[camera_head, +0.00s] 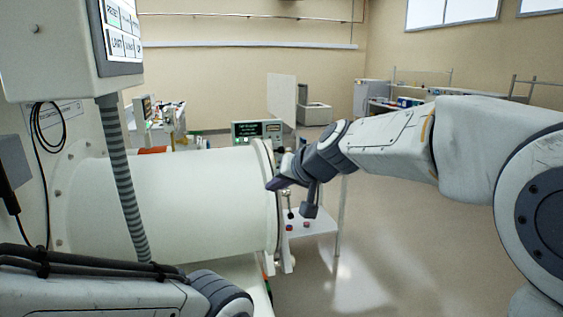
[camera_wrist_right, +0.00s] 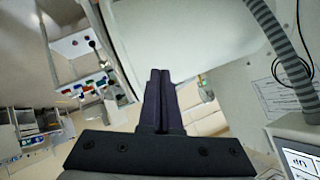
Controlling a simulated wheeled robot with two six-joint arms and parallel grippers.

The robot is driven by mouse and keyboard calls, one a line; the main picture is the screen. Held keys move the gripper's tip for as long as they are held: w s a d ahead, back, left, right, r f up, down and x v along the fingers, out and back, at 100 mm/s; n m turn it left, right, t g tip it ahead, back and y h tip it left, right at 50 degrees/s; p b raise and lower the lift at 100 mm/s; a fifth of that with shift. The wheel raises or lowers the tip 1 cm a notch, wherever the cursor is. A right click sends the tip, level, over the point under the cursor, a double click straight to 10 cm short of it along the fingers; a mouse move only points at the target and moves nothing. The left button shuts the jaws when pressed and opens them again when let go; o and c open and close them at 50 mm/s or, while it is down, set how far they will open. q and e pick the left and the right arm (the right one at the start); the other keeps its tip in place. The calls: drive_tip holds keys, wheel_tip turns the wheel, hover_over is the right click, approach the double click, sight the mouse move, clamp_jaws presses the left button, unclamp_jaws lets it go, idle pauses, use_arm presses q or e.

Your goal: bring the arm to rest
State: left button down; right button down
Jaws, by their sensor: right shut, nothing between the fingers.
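My right arm (camera_head: 390,140) reaches in from the right side of the head view, stretched toward the end of a large white cylinder (camera_head: 190,200). My right gripper (camera_head: 272,184) is at the rim of that cylinder's open end in the picture; I cannot tell whether it touches. In the right wrist view its two dark fingers (camera_wrist_right: 160,75) lie together with nothing between them. Part of my left arm (camera_head: 90,292) shows at the lower left of the head view. My left gripper is out of the picture.
A grey ribbed hose (camera_head: 130,200) hangs before the cylinder from a white control box (camera_head: 55,50). A small white shelf (camera_head: 318,224) with coloured knobs stands by the cylinder's end. A green-screened panel (camera_head: 257,130) is behind. The floor (camera_head: 400,260) at right looks clear.

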drive_tip(key=s+d+f+g+h, duration=0.3)
drive_tip(key=s+d+f, duration=0.75)
drive_tip(key=f, duration=0.25)
drive_tip(key=s+d+f+g+h, duration=0.3)
drive_tip(key=s+d+f, duration=0.7)
drive_tip(key=s+f, duration=0.15)
drive_tip(key=s+a+r+n+g+b, duration=0.1)
drive_tip(key=s+a+n+b, duration=0.3)
drive_tip(key=s+a, duration=0.9)
drive_tip(key=a+n+g, duration=0.1)
drive_tip(key=n, duration=0.1)
drive_tip(key=shift+r+n+g+y, duration=0.25)
drive_tip(key=shift+n+g+y, duration=0.05)
